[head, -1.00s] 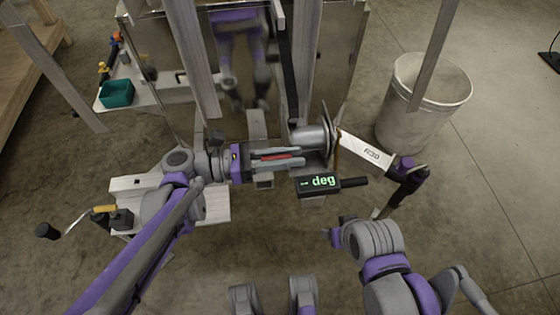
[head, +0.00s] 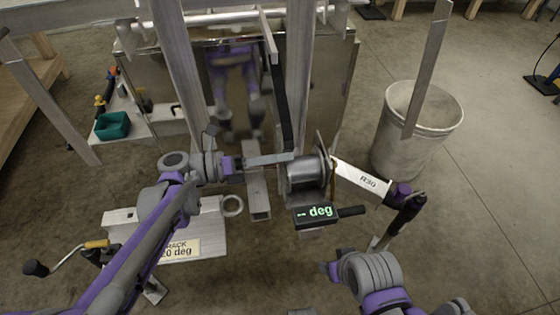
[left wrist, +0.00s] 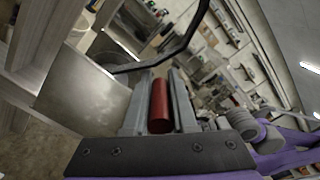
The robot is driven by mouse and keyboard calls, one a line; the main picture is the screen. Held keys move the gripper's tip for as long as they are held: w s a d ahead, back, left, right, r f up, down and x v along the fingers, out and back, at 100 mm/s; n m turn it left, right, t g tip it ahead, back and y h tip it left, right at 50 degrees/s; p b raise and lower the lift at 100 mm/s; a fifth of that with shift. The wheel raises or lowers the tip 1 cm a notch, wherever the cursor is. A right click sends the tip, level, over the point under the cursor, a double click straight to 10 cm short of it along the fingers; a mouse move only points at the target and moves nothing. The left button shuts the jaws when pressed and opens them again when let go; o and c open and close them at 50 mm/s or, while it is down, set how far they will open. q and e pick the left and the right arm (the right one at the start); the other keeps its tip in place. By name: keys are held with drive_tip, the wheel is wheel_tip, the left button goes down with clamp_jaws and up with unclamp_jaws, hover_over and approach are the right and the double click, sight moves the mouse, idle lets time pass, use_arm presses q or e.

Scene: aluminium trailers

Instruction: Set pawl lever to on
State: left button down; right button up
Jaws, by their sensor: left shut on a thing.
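The winch drum (head: 305,177) sits low on the post, with a white crank arm marked R30 (head: 368,180) on its right side. My left gripper (head: 280,159) reaches in from the left, just left of the drum. In the left wrist view a red cylindrical grip (left wrist: 160,105), apparently the pawl lever's, lies between the fingers of the left gripper (left wrist: 160,88), which is shut on it. The red grip is hidden in the head view. No on or off marking shows. My right arm is at the lower right, and I cannot make out its gripper.
A grey bin (head: 420,125) stands to the right. A teal box (head: 112,125) is at the left. A hand crank (head: 65,258) and a plate reading "20 deg" (head: 180,250) are at the lower left.

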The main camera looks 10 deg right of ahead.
use_arm(q)
drive_tip(key=shift+w+f, duration=0.1)
drive_tip(key=shift+f, duration=0.2)
drive_tip(key=c, duration=0.7)
unclamp_jaws()
drive_tip(key=shift+c, duration=0.2)
drive_tip(key=shift+r, duration=0.1)
drive_tip(key=shift+a, duration=0.1)
drive_tip(key=a, duration=1)
drive_tip(key=shift+a+p, duration=0.3)
drive_tip(key=shift+p, duration=0.1)
